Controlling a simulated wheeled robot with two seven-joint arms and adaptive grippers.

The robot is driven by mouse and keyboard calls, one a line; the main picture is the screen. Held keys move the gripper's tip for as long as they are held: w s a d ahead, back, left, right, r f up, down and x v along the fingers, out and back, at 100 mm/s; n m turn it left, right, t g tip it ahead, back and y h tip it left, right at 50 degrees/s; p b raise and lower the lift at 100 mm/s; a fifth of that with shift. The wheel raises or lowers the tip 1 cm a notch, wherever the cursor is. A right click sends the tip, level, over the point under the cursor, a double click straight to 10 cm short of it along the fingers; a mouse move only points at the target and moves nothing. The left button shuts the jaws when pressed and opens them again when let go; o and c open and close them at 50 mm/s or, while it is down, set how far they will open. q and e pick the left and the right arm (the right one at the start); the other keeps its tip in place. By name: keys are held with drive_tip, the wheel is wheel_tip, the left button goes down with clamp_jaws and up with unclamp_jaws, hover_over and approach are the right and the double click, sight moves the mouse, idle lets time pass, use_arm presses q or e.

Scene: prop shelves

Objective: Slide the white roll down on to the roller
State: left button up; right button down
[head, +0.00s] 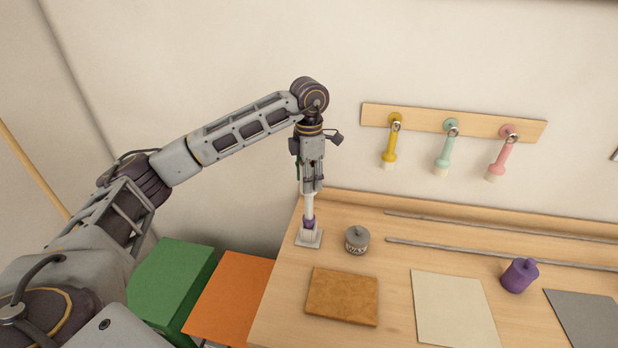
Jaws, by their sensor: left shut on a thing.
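My left gripper (312,187) points straight down at the back left of the wooden table and is shut on the top of an upright white piece (308,203), which looks like the white roll. Directly below it, in line, is a purple part (308,222), which looks like part of the roller. It stands in a pale holder with a square base plate (308,240) on the table. At this size I cannot tell how far the white piece sits over the roller. My right gripper is out of view.
A grey tin (357,240) stands close right of the holder. A brown board (342,296), a cream sheet (455,308) and a purple pot (518,275) are on the table (395,275). Yellow, green and pink rollers hang from a wall rail (440,120). Two thin rods lie behind.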

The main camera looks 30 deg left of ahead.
use_arm(q)
drive_tip(key=shift+f, duration=0.35)
idle(0.7)
drive_tip(key=shift+f+b, duration=0.2)
drive_tip(key=shift+b, duration=0.15)
idle(0.8)
drive_tip(key=shift+f+b, duration=0.3)
drive_tip(key=shift+f, duration=0.2)
idle(0.9)
drive_tip(key=shift+f+b, duration=1.05)
drive_tip(key=shift+f, duration=0.55)
idle(2.9)
